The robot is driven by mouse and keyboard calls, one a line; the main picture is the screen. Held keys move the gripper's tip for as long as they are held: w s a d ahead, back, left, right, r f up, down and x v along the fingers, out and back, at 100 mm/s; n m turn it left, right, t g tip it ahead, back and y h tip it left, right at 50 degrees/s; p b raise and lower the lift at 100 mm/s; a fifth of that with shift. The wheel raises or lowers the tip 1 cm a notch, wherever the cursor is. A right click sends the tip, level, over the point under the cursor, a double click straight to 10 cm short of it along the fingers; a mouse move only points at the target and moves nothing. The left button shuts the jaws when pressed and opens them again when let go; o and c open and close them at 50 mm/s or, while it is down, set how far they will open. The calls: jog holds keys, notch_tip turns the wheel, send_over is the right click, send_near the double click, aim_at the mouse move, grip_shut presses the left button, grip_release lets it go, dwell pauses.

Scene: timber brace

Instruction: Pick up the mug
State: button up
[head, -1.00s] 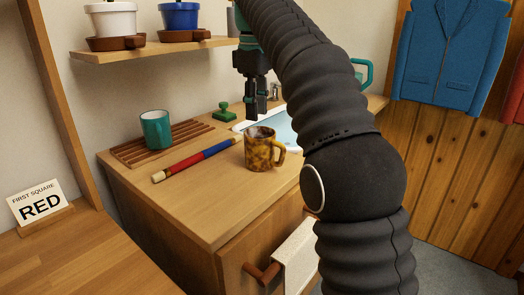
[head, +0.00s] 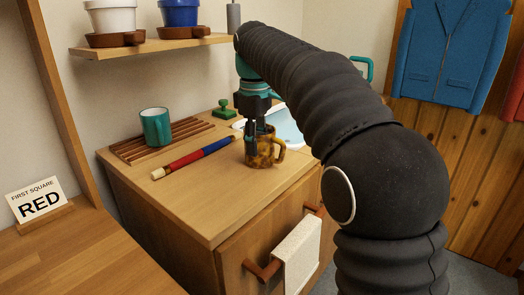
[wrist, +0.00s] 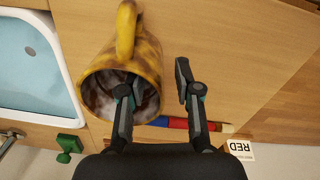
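A brown-and-yellow mottled mug (head: 266,152) stands upright on the wooden counter, its handle to the right in the head view. In the wrist view the mug (wrist: 98,67) is seen from above, with its handle at the top. My gripper (head: 254,146) points down at the mug. In the wrist view my gripper (wrist: 156,83) is open, with one finger over or in the mug's mouth and the other outside its wall. I cannot tell whether either finger touches the mug. A teal mug (head: 155,127) stands on a slatted wooden rack.
A red and blue rod (head: 193,158) lies on the counter (head: 215,205) left of the mottled mug. A green stamp-like object (head: 223,109) and a sink (head: 288,128) are behind. A towel (head: 298,255) hangs on the front rail. The near counter is clear.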

aim_at(255, 166)
jog(key=shift+a+f+b, duration=0.1)
jog(key=shift+f+b, duration=0.2)
jog(key=shift+f, duration=1.7)
grip_shut()
